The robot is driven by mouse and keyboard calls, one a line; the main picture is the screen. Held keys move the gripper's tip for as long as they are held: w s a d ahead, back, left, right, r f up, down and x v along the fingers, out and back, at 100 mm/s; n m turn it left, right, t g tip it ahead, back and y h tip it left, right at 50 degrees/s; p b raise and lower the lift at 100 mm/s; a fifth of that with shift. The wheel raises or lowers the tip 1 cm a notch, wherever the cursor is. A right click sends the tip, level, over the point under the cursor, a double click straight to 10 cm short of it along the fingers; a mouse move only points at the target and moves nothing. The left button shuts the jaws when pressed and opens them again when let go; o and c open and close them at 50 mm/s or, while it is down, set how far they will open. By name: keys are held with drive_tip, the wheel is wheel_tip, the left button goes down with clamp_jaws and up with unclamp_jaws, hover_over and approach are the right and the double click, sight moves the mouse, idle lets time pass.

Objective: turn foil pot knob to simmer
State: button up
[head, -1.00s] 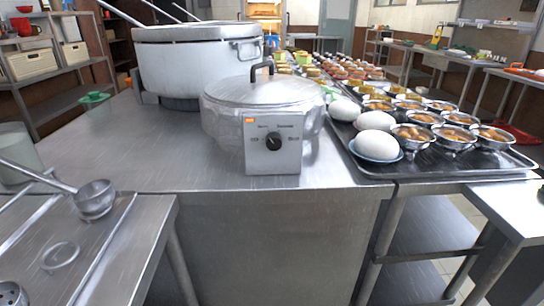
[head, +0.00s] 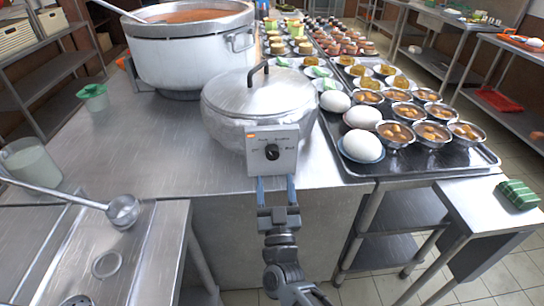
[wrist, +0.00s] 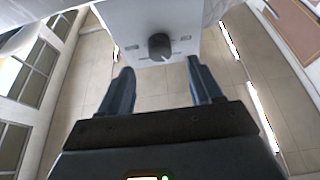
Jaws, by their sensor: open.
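The foil-wrapped pot (head: 225,125) with a metal lid and dark handle stands near the front edge of the steel counter. Its white control box (head: 287,155) faces me and carries a round black knob (head: 271,152). The knob also shows in the wrist view (wrist: 159,46), with a pale pointer mark at its lower right. My gripper (head: 276,182) is in front of the box, its fingertips just below the knob. In the wrist view my gripper (wrist: 163,80) is open and empty, with a finger on either side below the knob and apart from it.
A large pot of reddish-brown food (head: 190,50) stands behind on the left. A black tray (head: 440,158) with white eggs and metal bowls lies close on the right. A ladle (head: 122,210) rests on the lower left counter.

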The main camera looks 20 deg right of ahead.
sight(271, 157)
drive_tip(key=shift+x, duration=3.2)
drive_tip(key=shift+c, duration=0.5)
drive_tip(key=c, duration=0.9)
drive_tip(key=shift+c, duration=0.2)
drive_tip(key=shift+m, duration=0.3)
drive_tip(key=m+h, duration=0.1)
drive_tip(key=m, duration=0.1)
drive_tip(key=m+g+h, duration=0.1)
drive_tip(key=m, duration=0.2)
drive_tip(key=m+g+h, duration=0.1)
drive_tip(key=m, duration=0.1)
drive_tip(key=shift+w+a+r+m+h, duration=0.1)
drive_tip(key=shift+a+m+h, duration=0.15)
drive_tip(key=shift+m+h, duration=0.05)
drive_tip(key=m+g, duration=0.1)
drive_tip(key=m, duration=0.2)
drive_tip(key=m+g+h+p, duration=0.1)
drive_tip(key=m+g, duration=0.1)
drive_tip(key=m, duration=0.2)
drive_tip(key=shift+a+r+m+h, duration=0.15)
drive_tip(key=shift+m+h, duration=0.15)
drive_tip(key=shift+m+p, duration=0.3)
